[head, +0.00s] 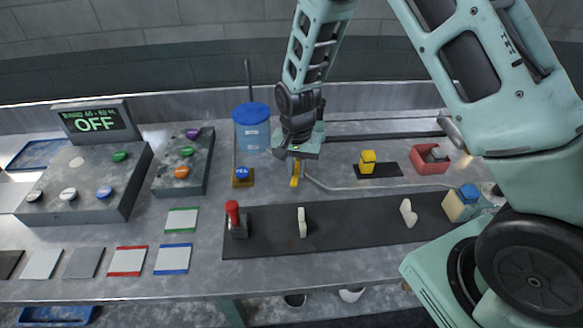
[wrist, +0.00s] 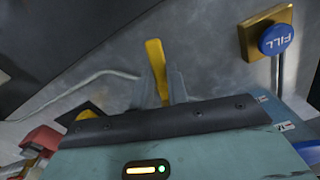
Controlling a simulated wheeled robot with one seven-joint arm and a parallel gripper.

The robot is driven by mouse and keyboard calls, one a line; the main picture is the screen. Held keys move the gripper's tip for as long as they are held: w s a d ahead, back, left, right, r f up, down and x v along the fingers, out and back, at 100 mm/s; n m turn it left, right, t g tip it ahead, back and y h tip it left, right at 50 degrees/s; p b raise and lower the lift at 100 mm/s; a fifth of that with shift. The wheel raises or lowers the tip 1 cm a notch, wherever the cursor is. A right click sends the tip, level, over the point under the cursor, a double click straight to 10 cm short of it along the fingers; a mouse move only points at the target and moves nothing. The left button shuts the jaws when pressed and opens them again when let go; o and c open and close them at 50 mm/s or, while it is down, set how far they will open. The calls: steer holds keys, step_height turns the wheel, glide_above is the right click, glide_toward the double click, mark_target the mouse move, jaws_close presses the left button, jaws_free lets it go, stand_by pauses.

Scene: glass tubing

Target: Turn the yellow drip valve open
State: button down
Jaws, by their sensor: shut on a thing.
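The yellow drip valve (head: 295,175) is a narrow yellow lever at the back middle of the bench, right of the blue FILL button. In the wrist view the yellow lever (wrist: 155,60) stands between my two fingertips and sticks out beyond them. My gripper (head: 298,157) points down over the valve, and its fingers are shut on the lever. In the wrist view the gripper (wrist: 164,88) hides the lower end of the lever. A thin pale tube (head: 340,187) runs from near the valve to the right.
The FILL button (head: 242,173) stands close left of my gripper, with a blue-lidded container (head: 252,125) behind. A yellow block (head: 367,160) and red tray (head: 429,161) are to the right. A dark strip (head: 350,230) with a red-handled lever (head: 234,215) lies in front.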

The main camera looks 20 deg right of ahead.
steer(key=shift+s+d+n, duration=0.15)
steer(key=shift+d+n, duration=0.25)
steer(key=shift+n, duration=0.6)
steer(key=shift+r, duration=0.1)
steer(key=c, duration=1.4)
jaws_free()
steer(key=shift+d, duration=0.1)
steer(key=shift+o, duration=0.2)
step_height(320, 180, up, 17)
steer(key=b, duration=0.3)
steer(key=shift+r, duration=0.15)
steer(key=shift+s, duration=0.1)
